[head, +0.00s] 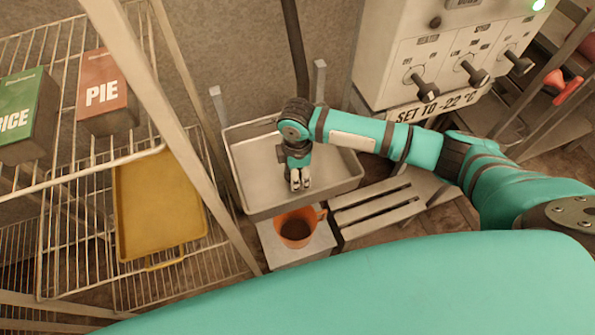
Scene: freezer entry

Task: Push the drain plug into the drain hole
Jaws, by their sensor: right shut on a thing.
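My right gripper (299,183) points down inside a shallow grey basin (242,168), near the basin's middle. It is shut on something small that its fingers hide. I cannot make out the drain plug or the drain hole; the gripper and arm cover part of the basin floor. My left gripper does not show.
An orange mug (296,229) with dark contents stands just in front of the basin, beside a slatted bench (375,208). A wire rack (75,215) with boxes and a yellow tray (158,205) stands left. A control box (400,60) with knobs is behind my right arm.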

